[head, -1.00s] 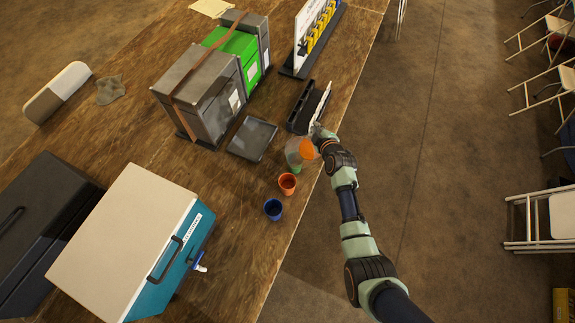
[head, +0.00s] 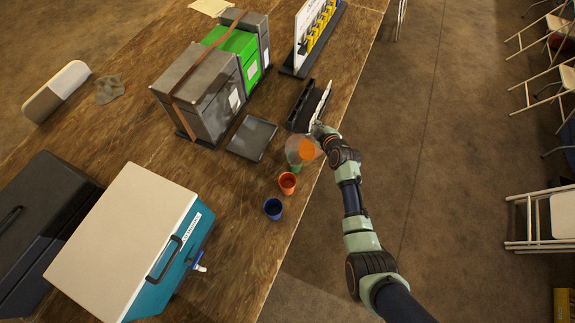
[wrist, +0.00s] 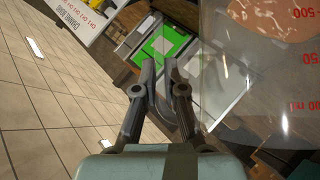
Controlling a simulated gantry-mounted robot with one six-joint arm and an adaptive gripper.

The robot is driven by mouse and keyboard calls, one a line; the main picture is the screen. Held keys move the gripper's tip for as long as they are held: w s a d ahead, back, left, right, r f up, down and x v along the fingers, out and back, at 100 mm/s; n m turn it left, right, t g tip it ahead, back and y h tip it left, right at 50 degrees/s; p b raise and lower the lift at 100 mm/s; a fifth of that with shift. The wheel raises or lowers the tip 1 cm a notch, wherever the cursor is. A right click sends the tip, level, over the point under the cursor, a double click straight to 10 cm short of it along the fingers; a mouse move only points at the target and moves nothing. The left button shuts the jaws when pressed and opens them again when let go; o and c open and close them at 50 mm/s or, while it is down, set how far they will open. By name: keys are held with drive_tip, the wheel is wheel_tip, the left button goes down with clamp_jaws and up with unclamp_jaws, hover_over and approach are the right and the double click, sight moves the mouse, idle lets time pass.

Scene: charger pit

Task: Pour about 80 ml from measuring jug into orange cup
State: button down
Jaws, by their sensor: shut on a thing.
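The clear measuring jug (head: 308,151) holds orange liquid and is tilted over the table's right edge area. My gripper (head: 317,130) is shut on it. In the wrist view the jug wall (wrist: 235,95) with red scale marks fills the right side, and my gripper's fingers (wrist: 160,68) meet at what seems its handle. The orange cup (head: 287,183) stands upright on the table, just below and left of the jug in the head view. No stream of liquid is visible. The liquid level inside the cup cannot be read.
A blue cup (head: 273,209) stands close to the orange cup. Something green (head: 296,168) shows behind the jug's lower part. A dark tray (head: 251,138), a black organiser (head: 302,105) and strapped grey boxes (head: 195,95) stand behind. A teal cooler (head: 165,265) is at front left.

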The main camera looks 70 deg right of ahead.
drive_tip(key=d+m+y+b, duration=0.1)
drive_tip(key=d, duration=0.1)
drive_tip(key=s+d+y+b, duration=0.1)
drive_tip(key=d+b, duration=0.1)
drive_tip(key=shift+s+f+m, duration=0.15)
drive_tip(key=shift+f+m, duration=0.05)
drive_tip(key=shift+m, duration=0.2)
drive_tip(key=s+d+f+m+t+y+b, duration=0.1)
drive_tip(key=d+f+y+b, duration=0.3)
drive_tip(key=b, duration=0.9)
drive_tip(key=shift+s+d+f+m, duration=0.2)
drive_tip(key=shift+s+f+m, duration=0.2)
drive_tip(key=shift+f+m, duration=0.45)
drive_tip(key=shift+r+y+b, duration=0.1)
drive_tip(key=shift+y+b, duration=0.2)
